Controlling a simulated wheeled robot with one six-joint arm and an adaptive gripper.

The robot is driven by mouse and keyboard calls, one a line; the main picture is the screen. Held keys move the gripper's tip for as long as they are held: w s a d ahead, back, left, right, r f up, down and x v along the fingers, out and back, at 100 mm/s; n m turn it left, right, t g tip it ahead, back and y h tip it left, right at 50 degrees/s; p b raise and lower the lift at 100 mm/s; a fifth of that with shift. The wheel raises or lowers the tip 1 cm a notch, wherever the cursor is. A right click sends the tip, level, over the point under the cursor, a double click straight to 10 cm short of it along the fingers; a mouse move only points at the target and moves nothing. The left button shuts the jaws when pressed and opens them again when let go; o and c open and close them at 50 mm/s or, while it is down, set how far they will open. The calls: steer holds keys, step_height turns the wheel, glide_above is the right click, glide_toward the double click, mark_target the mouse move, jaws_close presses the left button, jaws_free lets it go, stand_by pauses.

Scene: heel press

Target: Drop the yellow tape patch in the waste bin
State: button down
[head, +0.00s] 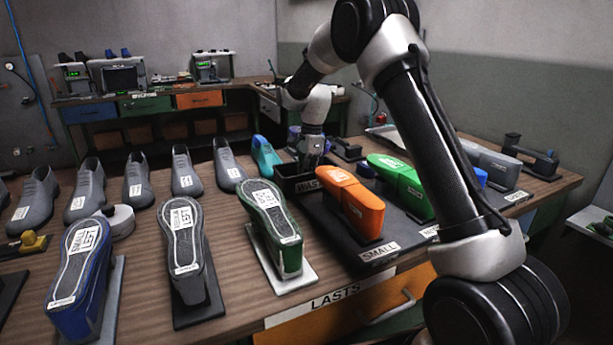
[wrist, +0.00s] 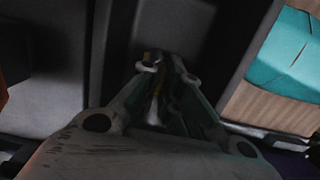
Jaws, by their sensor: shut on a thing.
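The waste bin (head: 286,184) is a black open box with a partly hidden white label, standing on the table behind the orange last. My gripper (head: 311,163) points down at the bin, its fingertips at or just inside the rim; the exact depth is hard to tell. In the wrist view my gripper (wrist: 160,62) is closed in front of the dark bin interior. A small yellow bit, the tape patch (wrist: 149,56), shows at the fingertips, mostly hidden by them. The patch cannot be made out in the head view.
A teal last (head: 265,157) stands just left of the bin; it also shows in the wrist view (wrist: 290,55). An orange last (head: 350,202) and a green last (head: 401,186) stand to the right. Upturned shoes on stands line the front, with grey shoes behind.

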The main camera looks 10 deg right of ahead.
steer(key=shift+f, duration=0.15)
steer(key=c, duration=1.6)
jaws_free()
step_height(320, 180, up, 12)
steer(key=d, duration=0.1)
steer(key=s+d+r+n+t, duration=0.1)
steer(key=s+d+r+n, duration=0.2)
steer(key=s+d+r, duration=0.35)
steer(key=s+d+r+n+t, duration=0.1)
steer(key=s+d+r+n, duration=0.15)
steer(key=s, duration=0.55)
steer(key=s+d+r+n+t, duration=0.1)
steer(key=s+r+n, duration=0.2)
steer(key=s, duration=0.5)
steer(key=s+d+f+n, duration=0.1)
steer(key=s+f+n, duration=0.1)
steer(key=s, duration=0.4)
steer(key=s+d+f+n+t+h, duration=0.1)
steer(key=s+f+n, duration=0.1)
steer(key=s, duration=0.5)
steer(key=s+d+f+n, duration=0.2)
steer(key=s+n, duration=0.1)
steer(key=s, duration=0.3)
steer(key=shift+s+f+t, duration=0.15)
steer(key=shift+s+t, duration=0.1)
steer(key=shift+t, duration=0.15)
